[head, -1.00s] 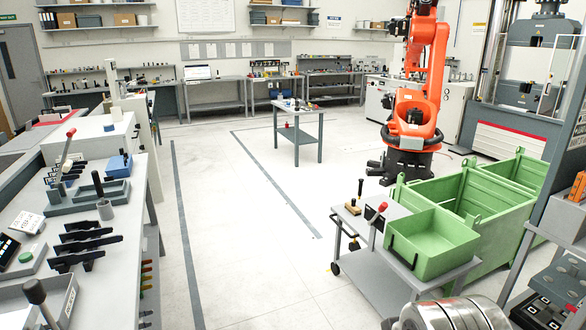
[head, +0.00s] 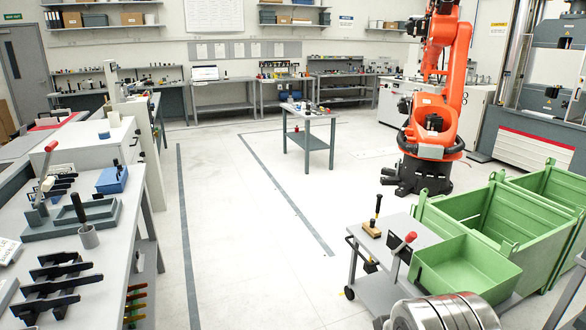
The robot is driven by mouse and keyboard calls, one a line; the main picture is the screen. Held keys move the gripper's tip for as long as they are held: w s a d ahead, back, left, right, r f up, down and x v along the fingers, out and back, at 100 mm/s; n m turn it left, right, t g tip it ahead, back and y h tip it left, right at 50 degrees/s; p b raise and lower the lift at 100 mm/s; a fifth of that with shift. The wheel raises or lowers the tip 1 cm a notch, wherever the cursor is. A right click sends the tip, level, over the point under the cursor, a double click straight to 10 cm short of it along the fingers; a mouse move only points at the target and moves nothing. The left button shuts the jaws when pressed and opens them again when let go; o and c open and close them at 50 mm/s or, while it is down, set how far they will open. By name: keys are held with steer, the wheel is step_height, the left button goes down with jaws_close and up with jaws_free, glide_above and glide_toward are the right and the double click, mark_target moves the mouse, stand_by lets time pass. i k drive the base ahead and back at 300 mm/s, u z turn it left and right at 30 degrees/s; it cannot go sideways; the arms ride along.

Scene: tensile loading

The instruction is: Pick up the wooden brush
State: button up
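I cannot make out a clear wooden brush. A tan wooden block with a dark upright handle (head: 373,226) stands on the grey trolley (head: 377,298) at the lower right; it may be the brush, but it is too small to tell. My gripper is not in view. A round metal part at the bottom right edge seems to be mine.
A green bin (head: 465,265) sits on the trolley, with larger green crates (head: 478,218) behind. An orange robot arm (head: 436,115) stands behind them. A tool-covered bench (head: 95,250) fills the left. A small table (head: 308,135) stands mid-floor. Open floor (head: 235,230) lies between.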

mark_target(369, 227)
steer(key=i, duration=3.5)
steer(key=z, duration=0.25)
